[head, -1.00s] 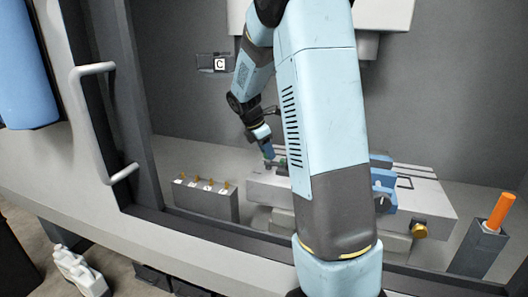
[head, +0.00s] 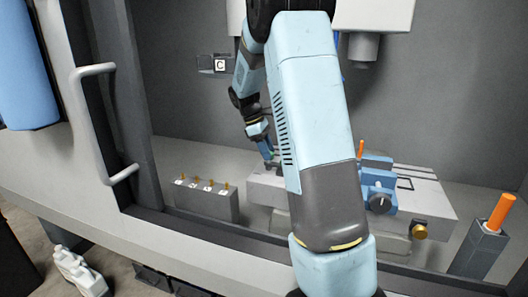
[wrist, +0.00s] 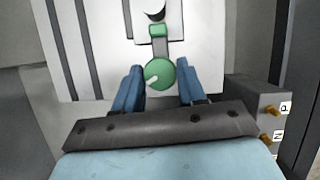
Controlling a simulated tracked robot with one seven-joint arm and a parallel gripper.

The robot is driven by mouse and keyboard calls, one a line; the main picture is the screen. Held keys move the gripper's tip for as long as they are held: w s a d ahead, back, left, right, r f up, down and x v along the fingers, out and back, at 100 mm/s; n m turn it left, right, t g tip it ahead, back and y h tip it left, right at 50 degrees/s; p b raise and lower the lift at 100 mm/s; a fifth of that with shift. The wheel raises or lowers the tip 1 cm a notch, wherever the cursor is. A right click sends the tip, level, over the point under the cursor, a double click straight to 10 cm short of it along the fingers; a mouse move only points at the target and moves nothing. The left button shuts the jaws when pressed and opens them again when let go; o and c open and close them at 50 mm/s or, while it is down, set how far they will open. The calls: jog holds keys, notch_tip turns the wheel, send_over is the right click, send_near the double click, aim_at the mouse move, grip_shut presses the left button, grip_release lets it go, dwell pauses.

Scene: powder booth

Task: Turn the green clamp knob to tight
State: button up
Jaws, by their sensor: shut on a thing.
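The green clamp knob (wrist: 160,73) shows in the wrist view as a round green disc with a white pointer line toward its lower left. A green piece (wrist: 159,30) sits just beyond it on the same grey bar, over a pale block (wrist: 205,60). My gripper (wrist: 160,88) has one blue finger on each side of the knob and is shut on it. In the head view my gripper (head: 269,155) is low at the left end of the pale block (head: 262,188). The knob is mostly hidden there.
A blue part with a dark knob (head: 378,200) is on the block's right side, partly behind my arm. A grey rack with several brass pegs (head: 208,198) stands left. An orange rod (head: 500,208) stands in a grey holder at right. A handled door frames the booth's left.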

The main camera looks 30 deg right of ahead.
jog(key=shift+w, duration=0.1)
dwell(0.4)
jog(key=o, duration=0.8)
jog(key=shift+c, duration=0.2)
